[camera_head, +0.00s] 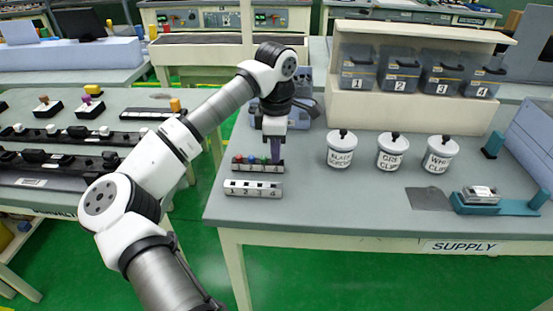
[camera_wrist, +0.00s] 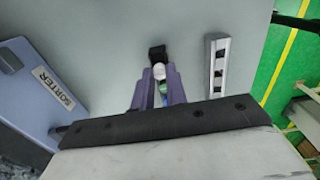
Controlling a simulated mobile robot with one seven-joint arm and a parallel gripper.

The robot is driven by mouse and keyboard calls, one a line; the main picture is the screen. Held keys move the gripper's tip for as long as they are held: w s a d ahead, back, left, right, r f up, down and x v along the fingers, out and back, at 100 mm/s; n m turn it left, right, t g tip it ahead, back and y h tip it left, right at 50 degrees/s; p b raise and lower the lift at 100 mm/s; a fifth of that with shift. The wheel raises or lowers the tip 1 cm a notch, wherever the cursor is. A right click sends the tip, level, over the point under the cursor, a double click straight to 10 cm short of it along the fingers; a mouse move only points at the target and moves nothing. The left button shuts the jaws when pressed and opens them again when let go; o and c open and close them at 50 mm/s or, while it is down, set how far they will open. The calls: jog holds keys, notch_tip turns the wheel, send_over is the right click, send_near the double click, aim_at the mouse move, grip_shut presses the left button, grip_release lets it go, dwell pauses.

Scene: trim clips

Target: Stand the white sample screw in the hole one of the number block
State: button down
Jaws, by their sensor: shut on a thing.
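The number block (camera_head: 253,188) is a pale bar marked 1 to 4, near the front left of the supply table. It also shows in the wrist view (camera_wrist: 217,65), right of the fingers, with dark holes. My gripper (camera_head: 276,160) is low over the right end of a dark block (camera_head: 243,165) just behind it. In the wrist view my gripper (camera_wrist: 160,76) is shut on the white sample screw (camera_wrist: 159,72), its pale head between the fingertips. The fingers hide its shank, so I cannot tell whether it still sits in the dark block.
Coloured screws (camera_head: 252,160) stand in the dark block beside my fingers. Three labelled white jars (camera_head: 341,150) stand to the right, and numbered bins (camera_head: 400,72) behind. A teal fixture (camera_head: 480,203) is at the right.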

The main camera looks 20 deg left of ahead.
jog(key=shift+r+p, duration=1.1)
jog(key=shift+r, duration=0.95)
jog(key=shift+s, duration=0.15)
